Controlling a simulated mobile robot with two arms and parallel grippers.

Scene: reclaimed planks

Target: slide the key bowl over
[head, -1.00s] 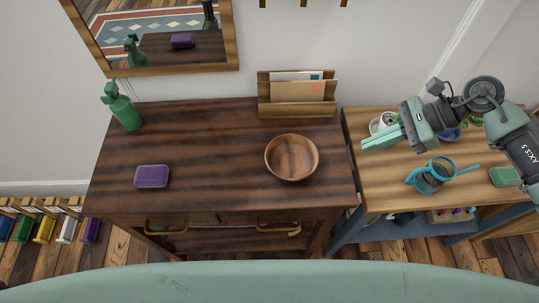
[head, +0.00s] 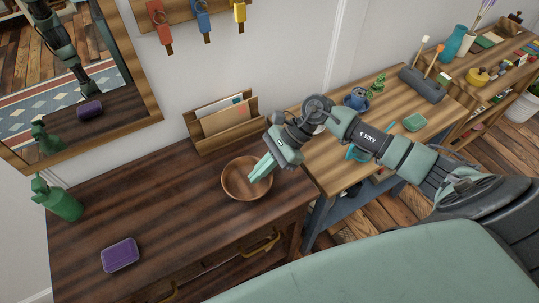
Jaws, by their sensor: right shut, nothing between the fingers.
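The key bowl (head: 240,187) is a round brown wooden bowl near the right end of the dark wooden console table (head: 165,220). It stands upright and looks empty. My right gripper (head: 262,170) is shut, with nothing between its fingers. Its pale green fingertips show over the bowl's right side and hide part of the rim. I cannot tell whether they touch the bowl. My left gripper is not in view.
A letter holder (head: 222,128) with envelopes stands behind the bowl. A purple box (head: 120,254) and a green bottle-like object (head: 60,203) are at the left. A lighter wooden table (head: 325,170) adjoins at right. The console's middle is clear.

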